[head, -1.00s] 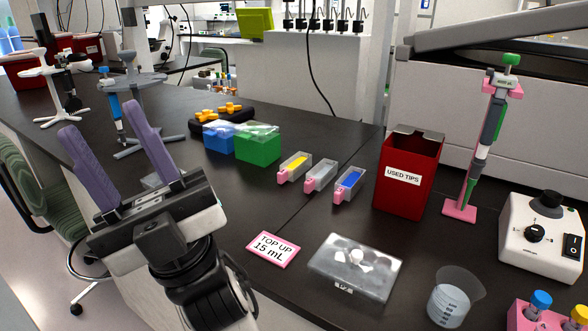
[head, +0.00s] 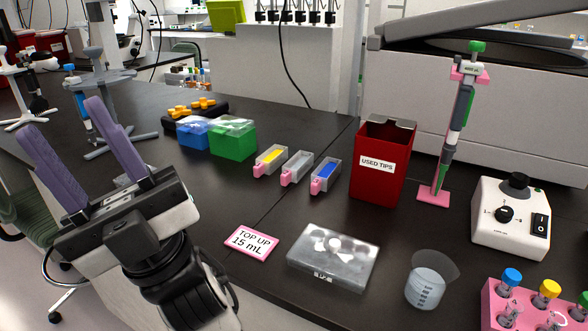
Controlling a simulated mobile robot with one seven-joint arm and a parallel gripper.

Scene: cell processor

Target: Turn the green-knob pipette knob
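The green-knob pipette (head: 458,115) stands upright, slightly tilted, on a pink stand (head: 435,196) at the right. Its green knob (head: 477,47) is at the top, above a pink holder arm. My gripper (head: 68,120) is at the left of the view, with two purple fingers pointing up and spread apart. Nothing is between the fingers. My gripper is far to the left of the pipette and touches nothing that I can see.
A red used-tips bin (head: 382,184) stands left of the pipette, and a white mixer (head: 511,222) right of it. In front are a clear-lidded box (head: 333,258), a beaker (head: 428,285) and a pink tube rack (head: 495,312). A grey raised lid (head: 480,22) overhangs behind.

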